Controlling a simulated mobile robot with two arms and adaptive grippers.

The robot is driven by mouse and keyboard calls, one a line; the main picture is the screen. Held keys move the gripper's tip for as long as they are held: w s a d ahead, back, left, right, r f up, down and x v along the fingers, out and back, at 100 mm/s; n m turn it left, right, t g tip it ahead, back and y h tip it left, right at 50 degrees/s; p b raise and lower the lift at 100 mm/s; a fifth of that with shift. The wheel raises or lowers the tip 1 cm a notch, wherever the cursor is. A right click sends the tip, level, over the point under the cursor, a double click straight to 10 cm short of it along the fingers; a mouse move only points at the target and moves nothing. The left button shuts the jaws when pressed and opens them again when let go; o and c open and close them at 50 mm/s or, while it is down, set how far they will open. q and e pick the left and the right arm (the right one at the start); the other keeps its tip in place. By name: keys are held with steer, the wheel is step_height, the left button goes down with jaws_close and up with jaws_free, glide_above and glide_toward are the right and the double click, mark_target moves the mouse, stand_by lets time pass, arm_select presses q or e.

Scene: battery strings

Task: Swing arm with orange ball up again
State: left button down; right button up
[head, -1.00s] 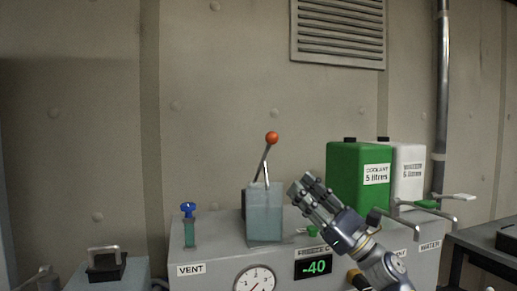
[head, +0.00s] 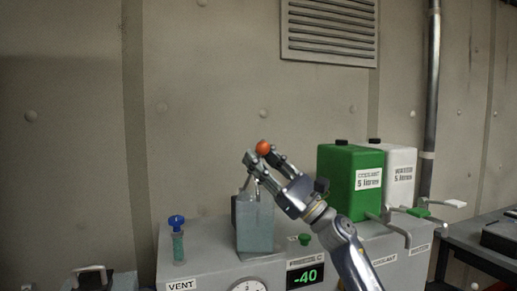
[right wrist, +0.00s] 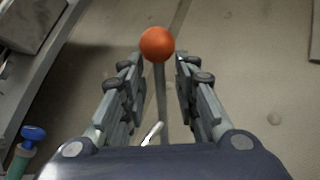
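The orange ball (head: 263,147) tops a thin metal arm that rises from a grey-blue box (head: 256,226) on the bench unit. In the right wrist view the orange ball (right wrist: 157,44) and its grey rod (right wrist: 161,100) stand between the fingers of my right gripper (right wrist: 160,68). The fingers are open, with a gap on each side of the rod. In the head view my right gripper (head: 262,158) is at the ball, and its fingers hide most of the arm below it. My left gripper is not in view.
A green coolant can (head: 347,180) and a white can (head: 400,176) stand right of my right arm. A blue-topped vent valve (head: 177,237) stands at left. A display reading -40 (head: 305,277) and a gauge (head: 249,286) are on the unit's front.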

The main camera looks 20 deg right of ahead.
steer(key=shift+w+a+r, duration=0.2)
steer(key=shift+a+r, duration=0.05)
jaws_close()
steer(key=shift+w+d+r, duration=0.1)
